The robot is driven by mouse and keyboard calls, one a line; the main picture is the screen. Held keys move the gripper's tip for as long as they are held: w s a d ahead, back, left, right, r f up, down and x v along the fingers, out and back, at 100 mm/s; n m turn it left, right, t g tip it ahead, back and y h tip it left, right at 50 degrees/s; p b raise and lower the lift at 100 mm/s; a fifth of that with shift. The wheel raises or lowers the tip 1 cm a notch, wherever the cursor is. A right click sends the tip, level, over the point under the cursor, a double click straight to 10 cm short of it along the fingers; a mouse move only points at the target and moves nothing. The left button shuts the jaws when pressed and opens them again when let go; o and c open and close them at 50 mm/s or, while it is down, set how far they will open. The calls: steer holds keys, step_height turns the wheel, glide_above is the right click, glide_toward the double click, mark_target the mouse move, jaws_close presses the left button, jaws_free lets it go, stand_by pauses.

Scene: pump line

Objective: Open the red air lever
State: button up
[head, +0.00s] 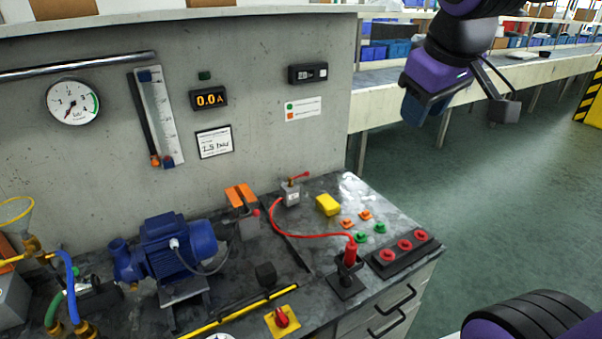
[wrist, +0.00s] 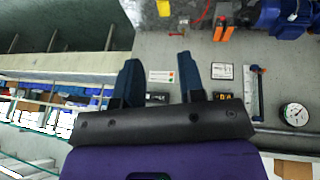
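The red air lever (head: 301,176) sits on a small brass valve atop a grey block (head: 291,195) at the back of the bench, by the wall. It lies roughly level and points right. A red hose (head: 300,235) runs from the block to a red-handled tool (head: 350,255) in a black stand. In the wrist view the lever (wrist: 176,34) is small near the top. My gripper (head: 424,104) hangs in the air right of the bench, well away from the lever. Its two blue fingers are apart and empty in the wrist view (wrist: 160,78).
A yellow block (head: 328,204), orange and green pieces, and a black box with red buttons (head: 404,245) stand right of the lever. The wall (head: 260,130) rises behind. Air above the bench is clear.

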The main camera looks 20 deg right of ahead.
steer(key=w+a+f+n+h, duration=0.15)
steer(key=w+n, duration=0.35)
steer(key=w, duration=0.9)
steer(key=n+g+y, duration=0.2)
steer(key=n+y, duration=0.1)
steer(key=n, duration=1)
glide_above(301, 175)
steer(key=s, duration=0.2)
steer(key=s+d+f+x, duration=0.1)
steer(key=s+x, duration=0.2)
steer(key=x, duration=1.1)
steer(key=s+x, duration=0.3)
steer(key=x, duration=1.8)
steer(key=s+x, duration=0.1)
steer(key=x, duration=0.3)
steer(key=shift+d+f, duration=0.25)
steer(key=shift+d, duration=0.1)
jaws_close()
